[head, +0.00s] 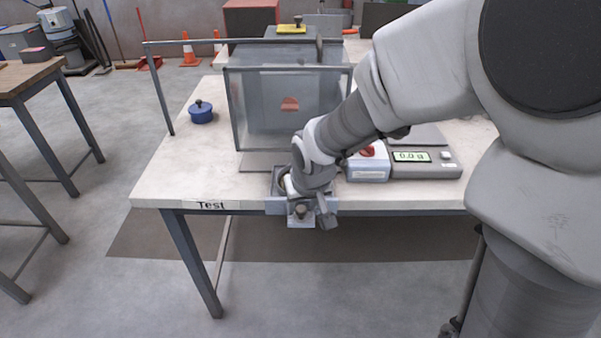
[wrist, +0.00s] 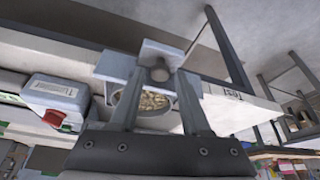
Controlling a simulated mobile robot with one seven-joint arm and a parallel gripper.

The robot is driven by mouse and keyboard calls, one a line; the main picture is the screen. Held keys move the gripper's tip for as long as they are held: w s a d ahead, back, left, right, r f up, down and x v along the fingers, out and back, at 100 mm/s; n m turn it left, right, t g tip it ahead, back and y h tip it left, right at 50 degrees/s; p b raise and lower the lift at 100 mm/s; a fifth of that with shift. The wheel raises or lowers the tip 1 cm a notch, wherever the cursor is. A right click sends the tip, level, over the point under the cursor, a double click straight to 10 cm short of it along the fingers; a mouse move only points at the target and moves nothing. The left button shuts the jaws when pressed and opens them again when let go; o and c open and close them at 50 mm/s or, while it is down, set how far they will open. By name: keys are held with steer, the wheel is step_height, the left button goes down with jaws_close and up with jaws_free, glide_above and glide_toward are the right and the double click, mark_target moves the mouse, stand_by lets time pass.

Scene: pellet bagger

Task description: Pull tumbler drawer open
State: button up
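The tumbler drawer shows in the head view as a grey front (head: 275,206) with a round knob (head: 301,212) at the table's front edge. In the wrist view its front plate (wrist: 118,66) and knob (wrist: 160,72) face me. The drawer stands partly out, and a round bowl of pale pellets (wrist: 152,102) shows behind the front. My gripper (head: 314,208) is down at the drawer front. In the wrist view my gripper's fingers (wrist: 160,82) stand apart on either side of the knob, with gaps beside it. My wrist hides part of the drawer in the head view.
A clear-walled box (head: 262,110) stands behind the drawer on the white table (head: 168,180). A control box with a red knob (head: 367,168) and a scale (head: 425,172) sit close on the right. A blue pot (head: 201,112) is at left. Floor before the table is clear.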

steer(key=shift+o, duration=0.7)
steer(key=p+v, duration=0.4)
steer(key=v, duration=1.3)
steer(key=shift+s, duration=0.2)
steer(key=shift+r, duration=0.15)
steer(key=s+d+r+m+t+h+p, duration=0.1)
steer(key=s+d+r+p, duration=0.4)
steer(key=s+d, duration=0.5)
step_height(320, 180, up, 3)
steer(key=shift+s+d+f+m, duration=0.1)
steer(key=shift+s+d+m, duration=0.3)
steer(key=shift+s+m, duration=0.35)
